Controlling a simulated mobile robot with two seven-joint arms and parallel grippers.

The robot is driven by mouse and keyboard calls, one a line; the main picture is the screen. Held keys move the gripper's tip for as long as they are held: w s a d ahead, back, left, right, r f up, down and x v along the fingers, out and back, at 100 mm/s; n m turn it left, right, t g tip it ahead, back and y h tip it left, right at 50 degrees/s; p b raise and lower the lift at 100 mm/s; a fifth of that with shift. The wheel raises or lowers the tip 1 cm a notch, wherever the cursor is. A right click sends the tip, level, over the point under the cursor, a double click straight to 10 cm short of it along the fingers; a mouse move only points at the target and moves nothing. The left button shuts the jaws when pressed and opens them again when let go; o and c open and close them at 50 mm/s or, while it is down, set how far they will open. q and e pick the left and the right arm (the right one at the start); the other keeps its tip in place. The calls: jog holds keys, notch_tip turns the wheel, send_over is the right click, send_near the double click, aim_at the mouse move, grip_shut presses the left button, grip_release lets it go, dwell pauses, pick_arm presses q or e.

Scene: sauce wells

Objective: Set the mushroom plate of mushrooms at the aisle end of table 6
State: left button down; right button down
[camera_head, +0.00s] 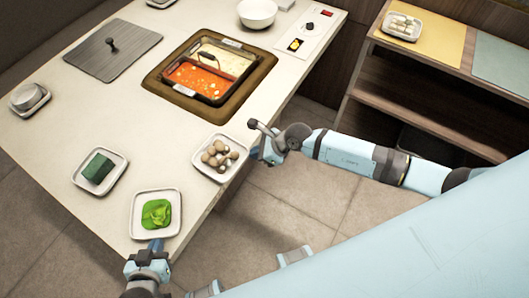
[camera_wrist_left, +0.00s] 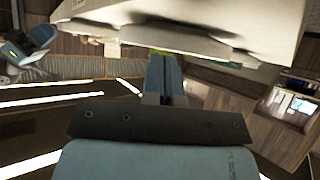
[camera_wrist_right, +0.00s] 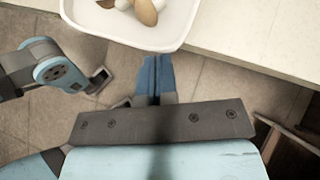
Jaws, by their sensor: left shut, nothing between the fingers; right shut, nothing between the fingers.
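The white mushroom plate (camera_head: 240,168), with several brown and pale mushrooms (camera_head: 220,155) on it, sits at the table's right edge in the head view. In the right wrist view the plate (camera_wrist_right: 130,36) is just beyond the fingertips. My right gripper (camera_head: 255,153) is shut and empty beside the plate's right rim; I cannot tell whether it touches. It also shows in the right wrist view (camera_wrist_right: 156,62). My left gripper (camera_head: 156,245) is shut and empty at the table's near corner, by the lettuce plate (camera_head: 140,229). The left wrist view shows its shut fingers (camera_wrist_left: 165,62) near the table edge.
A shelf holds another plate (camera_head: 402,25) on a yellow mat.

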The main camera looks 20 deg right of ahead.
aim_at(235, 153)
pick_arm(q)
jog(key=shift+f, duration=0.1)
pick_arm(e)
jog(key=w+a, duration=0.2)
jog(key=a, duration=0.3)
jog(key=shift+w+a, duration=0.1)
jog(key=shift+w, duration=0.3)
pick_arm(q)
jog(key=shift+s, duration=0.1)
